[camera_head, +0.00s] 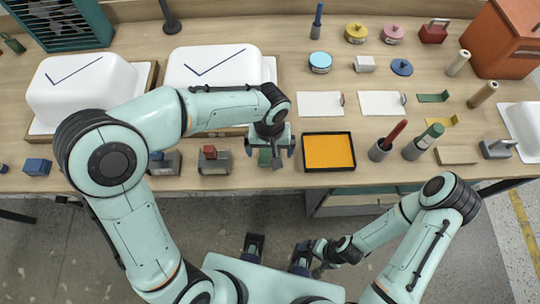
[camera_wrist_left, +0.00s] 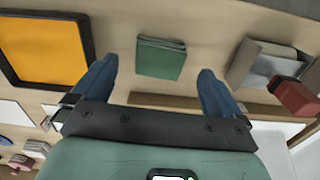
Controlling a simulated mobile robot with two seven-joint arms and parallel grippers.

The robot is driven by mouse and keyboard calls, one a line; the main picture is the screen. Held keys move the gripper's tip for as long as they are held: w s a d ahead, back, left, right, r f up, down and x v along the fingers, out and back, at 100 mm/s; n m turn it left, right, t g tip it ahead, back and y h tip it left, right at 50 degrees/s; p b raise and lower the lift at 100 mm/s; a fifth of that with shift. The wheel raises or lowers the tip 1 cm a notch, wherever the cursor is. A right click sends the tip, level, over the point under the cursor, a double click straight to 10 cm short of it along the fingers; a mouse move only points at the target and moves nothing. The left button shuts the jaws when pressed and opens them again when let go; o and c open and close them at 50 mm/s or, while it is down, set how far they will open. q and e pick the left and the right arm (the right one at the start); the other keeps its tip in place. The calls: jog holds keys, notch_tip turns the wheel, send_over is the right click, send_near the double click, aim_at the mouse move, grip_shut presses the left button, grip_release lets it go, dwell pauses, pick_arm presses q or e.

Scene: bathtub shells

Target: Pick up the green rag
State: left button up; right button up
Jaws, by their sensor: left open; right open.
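The green rag (camera_wrist_left: 160,58) is a small folded square lying on the wooden worktop, seen between the fingertips in the left wrist view. In the head view a green patch of it (camera_head: 264,157) shows under my left gripper and is partly hidden by it. My left gripper (camera_head: 279,157) is open above the rag, with one blue-grey finger toward each side of it; it also shows in the left wrist view (camera_wrist_left: 165,75). The fingers do not touch the rag. My right gripper (camera_head: 316,262) is low in front of the bench, away from the worktop, and holds nothing visible.
A black-rimmed tray with an orange-yellow inside (camera_head: 329,151) is right of the rag. White tub shells (camera_head: 212,66) stand behind. Cups with red and green items (camera_head: 380,150) are farther right.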

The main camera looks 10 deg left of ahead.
pick_arm(q)
jog(key=f, duration=0.5)
jog(key=shift+s, duration=0.2)
jog(key=shift+r, duration=0.1)
jog(key=c, duration=1)
pick_arm(e)
jog(key=shift+f, duration=0.15)
pick_arm(q)
notch_tip(320, 180, up, 20)
jog(key=shift+p, duration=1.15)
pick_arm(e)
jog(key=r, duration=0.1)
jog(key=w+r, duration=0.1)
jog(key=r, duration=0.1)
pick_arm(q)
jog(key=shift+o, duration=0.5)
